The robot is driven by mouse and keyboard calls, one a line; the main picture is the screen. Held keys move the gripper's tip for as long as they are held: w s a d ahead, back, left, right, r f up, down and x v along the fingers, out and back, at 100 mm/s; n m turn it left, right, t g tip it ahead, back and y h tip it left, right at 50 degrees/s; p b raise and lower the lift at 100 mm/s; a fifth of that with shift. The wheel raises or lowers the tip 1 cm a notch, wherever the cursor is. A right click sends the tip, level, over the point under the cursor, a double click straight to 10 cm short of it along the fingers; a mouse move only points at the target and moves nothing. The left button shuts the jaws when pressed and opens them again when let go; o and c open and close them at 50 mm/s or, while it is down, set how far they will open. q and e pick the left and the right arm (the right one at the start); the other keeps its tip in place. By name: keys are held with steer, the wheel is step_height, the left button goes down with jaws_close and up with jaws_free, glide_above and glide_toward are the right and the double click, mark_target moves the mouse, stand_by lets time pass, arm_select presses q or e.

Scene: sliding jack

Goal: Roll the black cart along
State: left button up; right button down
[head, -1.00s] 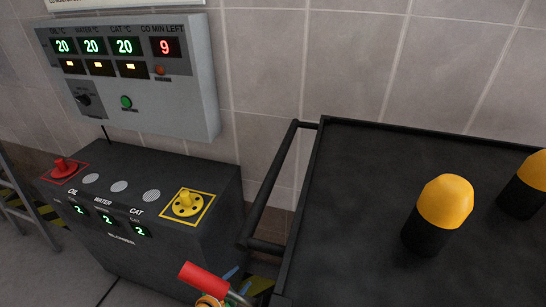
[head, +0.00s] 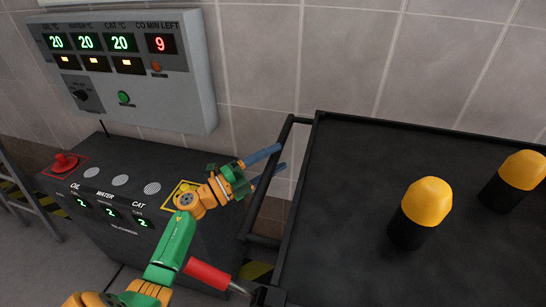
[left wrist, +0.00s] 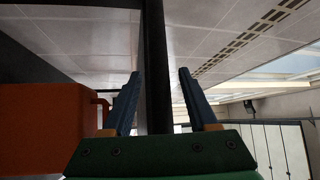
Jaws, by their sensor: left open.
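The black cart (head: 345,215) fills the right side of the head view, with a flat rimmed top. Its black push handle (head: 261,200) sticks out on its left side. My left gripper (head: 280,157) is open, with its blue fingers at the far part of this handle. In the left wrist view a dark upright bar (left wrist: 157,70) runs between the two open fingers (left wrist: 157,88). I cannot tell whether they touch it. My right gripper is not in view.
Two black cylinders with yellow caps (head: 428,203) stand on the cart. A red-gripped lever (head: 208,274) is at the cart's near left. A dark control console (head: 110,220) stands to the left, below a grey wall panel (head: 175,95). A tiled wall (head: 450,60) closes the back.

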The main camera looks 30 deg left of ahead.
arm_select(q)
steer(key=shift+s, duration=0.1)
jaws_close()
stand_by(1.3)
